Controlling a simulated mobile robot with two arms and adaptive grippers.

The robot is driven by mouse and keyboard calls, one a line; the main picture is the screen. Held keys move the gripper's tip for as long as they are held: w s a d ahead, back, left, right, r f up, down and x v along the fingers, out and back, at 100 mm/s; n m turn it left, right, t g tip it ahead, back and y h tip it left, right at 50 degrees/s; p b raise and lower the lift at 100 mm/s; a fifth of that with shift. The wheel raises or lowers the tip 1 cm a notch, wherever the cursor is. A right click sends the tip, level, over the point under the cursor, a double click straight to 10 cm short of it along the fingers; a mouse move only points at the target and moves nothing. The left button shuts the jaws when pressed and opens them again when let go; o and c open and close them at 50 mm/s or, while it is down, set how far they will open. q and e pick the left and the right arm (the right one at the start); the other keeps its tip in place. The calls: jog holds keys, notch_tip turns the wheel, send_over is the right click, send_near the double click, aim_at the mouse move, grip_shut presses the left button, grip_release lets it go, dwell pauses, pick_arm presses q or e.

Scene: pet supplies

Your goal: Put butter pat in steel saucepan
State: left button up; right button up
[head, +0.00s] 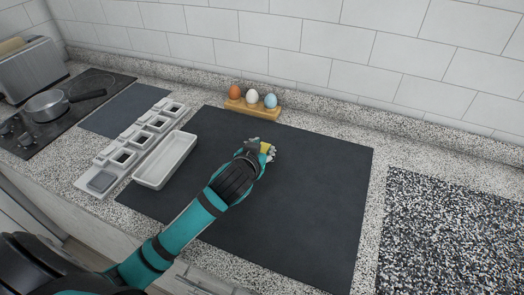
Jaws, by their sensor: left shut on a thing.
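The butter pat (265,148) is a small yellow piece at the tip of my left gripper (268,151). The left gripper is shut on it, over the upper middle of the dark mat (310,200). I cannot tell whether the pat touches the mat. The steel saucepan (46,105) stands on the black cooktop at the far left, with its dark handle pointing right. The gripper is far to the right of the saucepan. My right gripper is not in view.
A white tray (165,160) and a grey rack of small square cups (137,147) lie between the mat and cooktop (75,119). A wooden holder (251,108) with three eggs stands behind the gripper. A toaster (30,68) is behind the saucepan. The mat's right side is clear.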

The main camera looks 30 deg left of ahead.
pick_arm(q)
jog(key=shift+f, duration=0.45)
jog(key=shift+f, duration=0.1)
jog(key=o, duration=0.8)
